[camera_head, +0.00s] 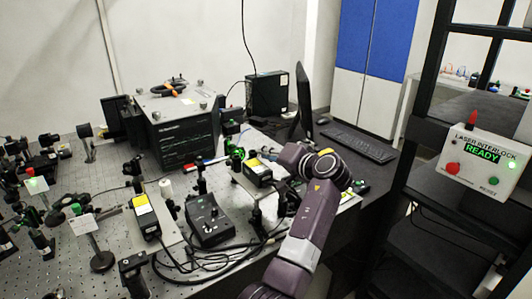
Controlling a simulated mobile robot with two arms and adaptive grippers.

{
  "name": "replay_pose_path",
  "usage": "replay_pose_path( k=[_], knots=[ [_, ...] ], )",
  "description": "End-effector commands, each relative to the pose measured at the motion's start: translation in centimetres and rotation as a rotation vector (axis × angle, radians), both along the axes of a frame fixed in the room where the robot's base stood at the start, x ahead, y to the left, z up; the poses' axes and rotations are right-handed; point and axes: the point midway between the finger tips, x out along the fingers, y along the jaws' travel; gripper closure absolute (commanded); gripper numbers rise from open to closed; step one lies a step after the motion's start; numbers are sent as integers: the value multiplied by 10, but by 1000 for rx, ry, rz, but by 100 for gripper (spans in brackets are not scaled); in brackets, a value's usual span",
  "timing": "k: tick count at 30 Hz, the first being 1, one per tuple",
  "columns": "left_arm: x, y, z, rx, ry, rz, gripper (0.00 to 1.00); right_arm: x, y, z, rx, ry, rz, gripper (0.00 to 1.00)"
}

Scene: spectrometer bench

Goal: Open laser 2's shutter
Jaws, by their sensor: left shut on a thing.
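Two black laser boxes with yellow and white labels stand on the bench: one laser box (146,221) at the left and one laser box (257,174) nearer the middle. I cannot read which is laser 2. My left arm reaches up from the bottom and bends over at the wrist. My right gripper is not in view.
A black control box (209,220) with cables sits left of my gripper. Optics posts crowd the perforated bench (100,185) at the left. A large black instrument (180,125), a monitor (304,100) and a keyboard (357,143) stand behind. The interlock panel (484,163) reads READY.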

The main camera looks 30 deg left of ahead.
Motion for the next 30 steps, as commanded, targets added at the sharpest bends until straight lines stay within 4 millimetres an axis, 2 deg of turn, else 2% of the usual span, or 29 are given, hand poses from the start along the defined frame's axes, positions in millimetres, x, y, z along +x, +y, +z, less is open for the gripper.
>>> replay_pose_path(
  k=[1, 6, 16, 17, 21, 30],
  knots=[
    [2, -1, 1, 16, 40, -1, 100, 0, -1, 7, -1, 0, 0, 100],
    [5, -2, -4, 62, 152, -1, 100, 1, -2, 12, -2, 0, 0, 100],
    [5, -3, -7, 69, 174, 0, 100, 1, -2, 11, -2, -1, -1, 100],
    [5, -3, -7, 69, 174, 0, 87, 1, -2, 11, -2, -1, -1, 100],
    [5, -3, -7, 69, 173, -1, 72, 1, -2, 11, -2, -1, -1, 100],
    [4, -4, -6, 70, 171, -1, 72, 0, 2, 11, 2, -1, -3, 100]
  ],
)
